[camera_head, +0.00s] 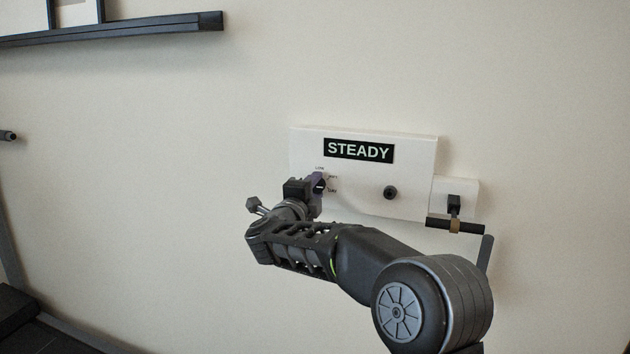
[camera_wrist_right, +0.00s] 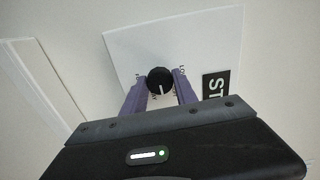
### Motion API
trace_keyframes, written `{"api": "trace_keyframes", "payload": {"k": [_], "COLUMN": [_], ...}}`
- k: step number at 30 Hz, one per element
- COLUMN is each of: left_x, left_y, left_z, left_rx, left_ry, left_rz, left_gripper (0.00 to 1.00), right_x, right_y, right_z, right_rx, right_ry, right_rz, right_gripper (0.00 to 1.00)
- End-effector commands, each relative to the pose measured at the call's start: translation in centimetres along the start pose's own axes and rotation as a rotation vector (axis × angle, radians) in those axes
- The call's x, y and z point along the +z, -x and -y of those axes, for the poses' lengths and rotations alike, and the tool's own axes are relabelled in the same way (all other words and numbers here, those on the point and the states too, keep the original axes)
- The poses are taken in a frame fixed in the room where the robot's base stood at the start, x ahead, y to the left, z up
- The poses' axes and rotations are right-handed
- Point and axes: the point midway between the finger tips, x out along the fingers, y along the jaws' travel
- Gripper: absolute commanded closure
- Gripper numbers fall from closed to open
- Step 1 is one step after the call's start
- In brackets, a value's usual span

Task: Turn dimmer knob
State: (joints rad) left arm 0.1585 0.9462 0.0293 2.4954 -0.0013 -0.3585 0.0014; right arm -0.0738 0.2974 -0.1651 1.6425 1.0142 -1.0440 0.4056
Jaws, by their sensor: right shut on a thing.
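A white panel (camera_head: 405,160) with a black "STEADY" label (camera_head: 358,151) is on the wall. My right gripper (camera_head: 319,182) is at the panel's lower left, below the label. In the right wrist view, its two purple fingers (camera_wrist_right: 161,92) are shut on the black round dimmer knob (camera_wrist_right: 159,78), one on each side. A white pointer line shows on the knob's face. Small printed marks around it are partly covered by the fingers. In the head view the gripper hides the knob.
A second black round knob (camera_head: 390,193) is on the panel, right of my gripper. A small white plate with a black lever handle (camera_head: 455,226) sits beside the panel's right edge. A dark shelf (camera_head: 120,28) is high on the left. The wall between is bare.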

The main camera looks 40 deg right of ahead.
Motion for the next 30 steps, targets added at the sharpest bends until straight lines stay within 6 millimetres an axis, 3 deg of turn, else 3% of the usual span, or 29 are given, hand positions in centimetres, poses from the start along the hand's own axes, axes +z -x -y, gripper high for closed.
{"api": "trace_keyframes", "payload": {"k": [30], "left_x": [0.3], "left_y": [8.5], "left_z": [-3.1], "left_rx": [-0.008], "left_ry": [0.005], "left_rz": [0.011], "left_gripper": [0.64], "right_x": [0.1], "right_y": [0.1], "right_z": [0.3], "right_rx": [0.002], "right_ry": [0.967], "right_rz": [0.004], "right_gripper": [1.00]}}
